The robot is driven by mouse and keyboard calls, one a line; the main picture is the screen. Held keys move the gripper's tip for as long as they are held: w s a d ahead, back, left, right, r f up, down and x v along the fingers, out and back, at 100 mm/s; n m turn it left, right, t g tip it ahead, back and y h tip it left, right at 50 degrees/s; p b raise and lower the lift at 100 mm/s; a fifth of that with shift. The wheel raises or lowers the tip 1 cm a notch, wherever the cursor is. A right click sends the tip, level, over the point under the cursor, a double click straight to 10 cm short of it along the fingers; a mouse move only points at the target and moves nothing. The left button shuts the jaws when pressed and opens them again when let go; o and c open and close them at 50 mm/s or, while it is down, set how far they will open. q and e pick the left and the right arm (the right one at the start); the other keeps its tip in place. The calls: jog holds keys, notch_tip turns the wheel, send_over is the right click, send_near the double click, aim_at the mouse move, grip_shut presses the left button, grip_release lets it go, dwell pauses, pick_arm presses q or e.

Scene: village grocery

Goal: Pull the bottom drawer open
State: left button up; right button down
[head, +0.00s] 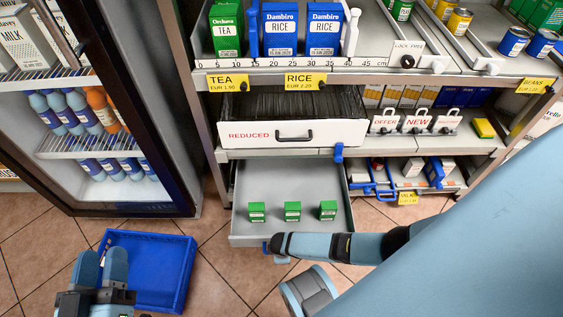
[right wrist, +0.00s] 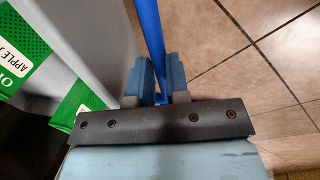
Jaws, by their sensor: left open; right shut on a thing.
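The bottom drawer (head: 285,232) is a light grey tray standing out from under the shelf unit, with three small green boxes (head: 292,211) upright inside. My right gripper (right wrist: 160,82) is shut on a blue bar (right wrist: 150,35) beside the drawer's grey wall (right wrist: 95,45) in the right wrist view. In the head view, my right arm reaches across the drawer's front edge and largely hides the grip; a bit of blue shows there.
The blue crate (head: 185,270) stands empty on the tiled floor, left of the drawer. A REDUCED drawer (head: 240,134) with a black handle is above. A drinks cooler (head: 185,190) stands at left. Tiled floor (head: 215,270) shows between crate and drawer.

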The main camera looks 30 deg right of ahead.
pick_arm(q)
jog(key=shift+f, duration=0.1)
pick_arm(e)
jog(key=shift+s, duration=0.1)
jog(key=c, duration=1.1)
grip_release()
jog(key=shift+r, duration=0.3)
pick_arm(q)
jog(key=s+a+f+g+y+p, duration=0.2)
jog(key=a+f+g+y+p, duration=0.2)
jog(key=f+p, duration=0.3)
jog(key=shift+s+a+f+g, duration=0.4)
jog(key=shift+f+g, duration=0.3)
jog(key=shift+f, duration=0.8)
pick_arm(e)
notch_tip(320, 180, up, 13)
jog(key=s+a, duration=0.1)
jog(key=s, duration=0.1)
jog(key=shift+a, duration=0.2)
